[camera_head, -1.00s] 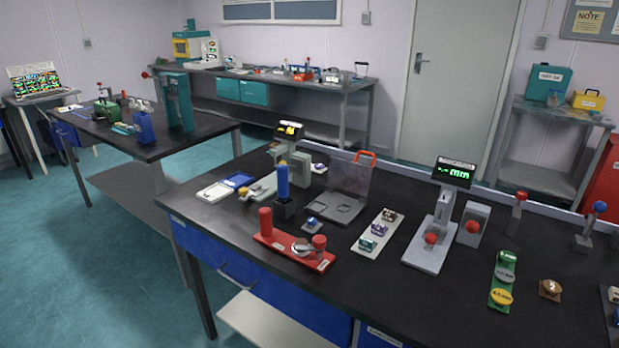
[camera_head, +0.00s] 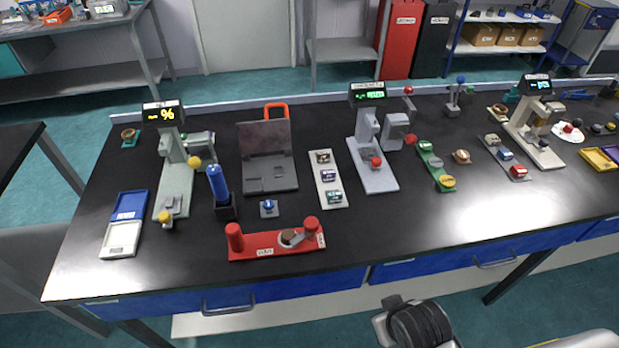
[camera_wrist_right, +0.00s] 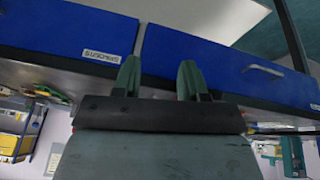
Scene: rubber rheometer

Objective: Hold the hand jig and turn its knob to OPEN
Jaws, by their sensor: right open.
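The likely hand jig is a red base (camera_head: 262,246) with two upright red posts, lying near the front edge of the dark bench in the head view. A round brownish knob (camera_head: 289,236) with a grey metal part around it sits near its right post. I cannot read its label or the knob's setting. My right gripper (camera_wrist_right: 157,78) shows in the wrist view with its two green fingers apart and nothing between them. It faces blue drawer fronts, away from the jig. My left gripper is in neither view.
A blue cylinder in a black stand (camera_head: 218,185) rises just behind the jig's left end. A small blue-knobbed block (camera_head: 268,208) and a pale strip of small blocks (camera_head: 327,180) lie behind it. Blue drawers (camera_head: 230,300) with handles run below the bench edge.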

